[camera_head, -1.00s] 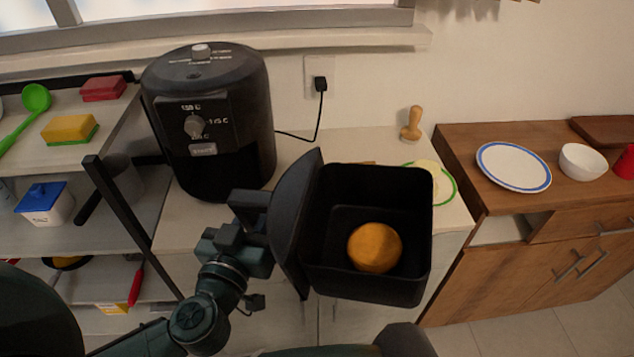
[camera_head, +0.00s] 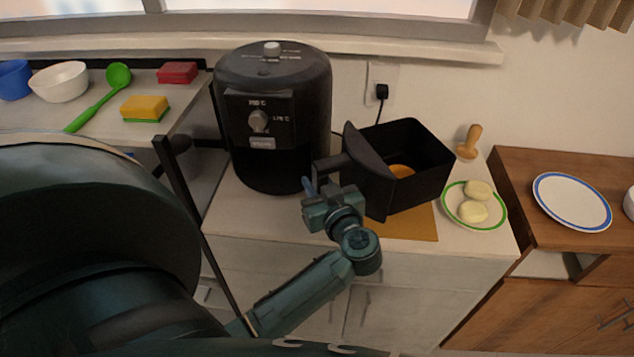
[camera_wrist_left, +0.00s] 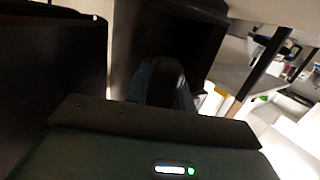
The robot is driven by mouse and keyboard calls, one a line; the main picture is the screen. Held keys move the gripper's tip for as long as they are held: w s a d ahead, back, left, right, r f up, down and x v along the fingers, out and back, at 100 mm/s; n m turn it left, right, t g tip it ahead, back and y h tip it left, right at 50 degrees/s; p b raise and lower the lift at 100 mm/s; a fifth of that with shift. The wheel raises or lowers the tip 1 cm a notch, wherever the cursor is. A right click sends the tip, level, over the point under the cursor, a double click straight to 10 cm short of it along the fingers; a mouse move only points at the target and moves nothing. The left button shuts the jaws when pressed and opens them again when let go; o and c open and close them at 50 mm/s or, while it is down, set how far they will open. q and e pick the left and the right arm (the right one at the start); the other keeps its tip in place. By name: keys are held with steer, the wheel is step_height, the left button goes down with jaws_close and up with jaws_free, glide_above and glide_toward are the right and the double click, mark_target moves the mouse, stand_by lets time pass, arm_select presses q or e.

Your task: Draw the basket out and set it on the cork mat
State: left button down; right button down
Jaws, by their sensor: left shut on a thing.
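The black air fryer basket (camera_head: 432,148) is out of the air fryer (camera_head: 275,130), with an orange round item (camera_head: 401,171) inside it. The basket is over the back part of the tan cork mat (camera_head: 408,226), whose front strip shows. I cannot tell whether it rests on the mat or hangs just above. My left gripper (camera_head: 326,186) is shut on the basket's handle, at the left of its front panel (camera_head: 368,172). In the left wrist view my gripper (camera_wrist_left: 166,82) shows dimly between dark surfaces, and its grip is unclear. My right gripper is not in view.
A green-rimmed plate (camera_head: 473,220) with pale round pieces stands close to the mat's right. A wooden tool (camera_head: 468,143) stands behind it. A dark post (camera_head: 190,205) stands left of the counter.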

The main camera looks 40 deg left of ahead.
arm_select(q)
steer(key=shift+f+n+g, duration=0.1)
steer(key=shift+n+g, duration=0.2)
steer(key=shift+g, duration=0.1)
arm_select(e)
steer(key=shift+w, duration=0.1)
arm_select(q)
steer(key=shift+s, duration=0.1)
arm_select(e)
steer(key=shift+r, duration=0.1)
arm_select(q)
steer(key=shift+f+b, duration=0.4)
steer(key=shift+f, duration=1.15)
steer(key=shift+f+b, duration=0.6)
steer(key=shift+f, duration=0.35)
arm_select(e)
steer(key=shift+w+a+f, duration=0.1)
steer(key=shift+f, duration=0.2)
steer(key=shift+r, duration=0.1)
arm_select(q)
steer(key=c, duration=1.3)
jaws_free()
steer(key=shift+c, duration=0.2)
steer(key=shift+o, duration=1.1)
